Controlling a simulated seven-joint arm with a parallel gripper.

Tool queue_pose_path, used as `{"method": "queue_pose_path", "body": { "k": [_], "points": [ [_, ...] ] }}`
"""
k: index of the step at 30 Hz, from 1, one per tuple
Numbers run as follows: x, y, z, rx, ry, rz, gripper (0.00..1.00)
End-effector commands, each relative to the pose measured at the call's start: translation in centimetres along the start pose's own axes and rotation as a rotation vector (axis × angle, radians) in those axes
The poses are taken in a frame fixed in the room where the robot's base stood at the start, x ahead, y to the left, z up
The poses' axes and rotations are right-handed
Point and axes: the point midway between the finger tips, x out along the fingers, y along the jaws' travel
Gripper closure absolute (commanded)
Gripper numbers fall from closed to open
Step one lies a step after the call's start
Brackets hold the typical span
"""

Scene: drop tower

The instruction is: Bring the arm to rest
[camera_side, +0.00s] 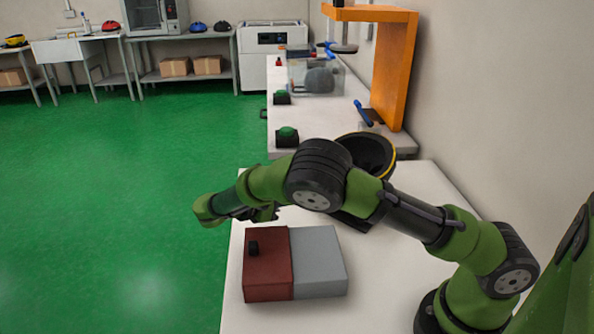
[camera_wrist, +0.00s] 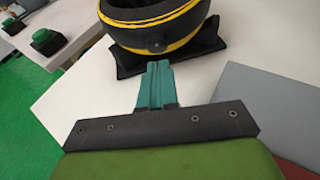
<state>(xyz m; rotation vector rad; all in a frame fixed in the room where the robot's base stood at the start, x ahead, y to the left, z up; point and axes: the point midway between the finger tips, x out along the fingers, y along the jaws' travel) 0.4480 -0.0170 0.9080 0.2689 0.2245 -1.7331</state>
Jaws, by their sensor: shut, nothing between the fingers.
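My gripper shows in the wrist view (camera_wrist: 158,68), its teal fingers pressed together with nothing between them. They point toward a black helmet (camera_wrist: 140,35) with a yellow stripe, which lies beyond the fingertips on a black pad (camera_wrist: 128,63). In the side view the arm is bent over the near white table, with the gripper end (camera_side: 264,213) low at the left edge, behind the red and grey box. The fingers are mostly hidden there. The helmet (camera_side: 370,150) stands behind my arm in that view.
Green buttons (camera_side: 287,135) sit on the far bench. An orange tower (camera_side: 395,70) stands by the wall, near a clear case (camera_side: 300,80). Green floor is open left.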

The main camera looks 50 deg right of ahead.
Motion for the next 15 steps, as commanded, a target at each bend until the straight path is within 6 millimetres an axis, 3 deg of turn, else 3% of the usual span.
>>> {"method": "queue_pose_path", "body": {
  "k": [7, 15],
  "points": [
    [1.0, -1.7, 2.4, 0.144, 0.212, -0.088, 1.00],
    [0.7, -6.9, 6.5, 0.530, 0.675, -0.303, 1.00]
  ]
}}
